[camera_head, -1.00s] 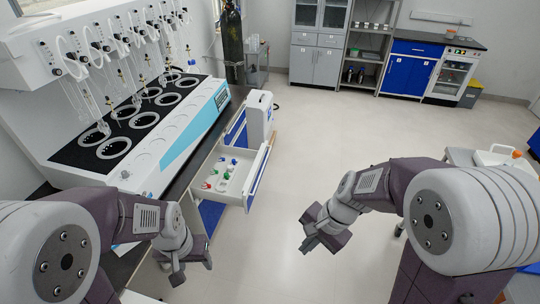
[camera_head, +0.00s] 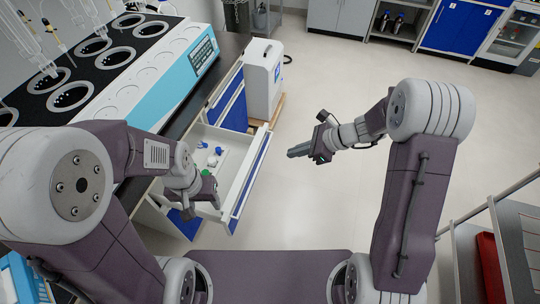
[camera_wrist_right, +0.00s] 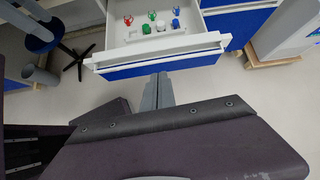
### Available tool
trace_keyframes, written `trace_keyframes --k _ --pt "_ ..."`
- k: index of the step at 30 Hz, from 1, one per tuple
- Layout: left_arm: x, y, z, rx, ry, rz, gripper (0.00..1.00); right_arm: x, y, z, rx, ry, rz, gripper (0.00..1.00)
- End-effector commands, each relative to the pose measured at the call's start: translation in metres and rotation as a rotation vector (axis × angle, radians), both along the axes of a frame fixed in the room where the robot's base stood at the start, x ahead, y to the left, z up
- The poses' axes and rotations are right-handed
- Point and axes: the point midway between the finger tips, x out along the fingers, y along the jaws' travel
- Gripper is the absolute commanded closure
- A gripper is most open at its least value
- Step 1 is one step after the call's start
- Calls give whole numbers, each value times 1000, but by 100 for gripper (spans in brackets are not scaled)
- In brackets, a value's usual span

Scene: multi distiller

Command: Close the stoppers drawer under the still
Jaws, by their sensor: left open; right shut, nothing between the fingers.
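The stoppers drawer (camera_head: 238,178) stands pulled out from the bench under the still (camera_head: 130,80). It has a white body and a blue front, with blue, green and white stoppers inside. In the right wrist view the open drawer (camera_wrist_right: 150,48) shows its front edge just beyond my fingers, with red, green, white and blue stoppers in it. My right gripper (camera_head: 290,152) is shut and empty, to the right of the drawer front and apart from it in the head view. My left gripper (camera_head: 200,205) is open at the drawer's near side, partly covering it.
A white boxy unit (camera_head: 264,80) stands on a wooden base just behind the drawer. Open floor (camera_head: 345,95) lies to the right of the drawer. A metal rack with a red item (camera_head: 490,268) is at the lower right.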

Motion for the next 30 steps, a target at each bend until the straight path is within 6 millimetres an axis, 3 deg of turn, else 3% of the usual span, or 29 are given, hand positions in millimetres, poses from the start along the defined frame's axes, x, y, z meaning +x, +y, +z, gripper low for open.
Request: trace_keyframes --k 1,6,16,30 --pt "0 0 -18 0 0 0 45 -1 -3 -24 2 13 -8 100" --pt "-1 0 -37 0 1 0 45 -5 -11 -59 9 54 -29 100" --pt "-1 0 -43 0 0 0 45 -5 -13 -69 10 61 -37 100" --pt "-1 0 -67 0 0 0 45 13 49 -136 9 62 -35 100"
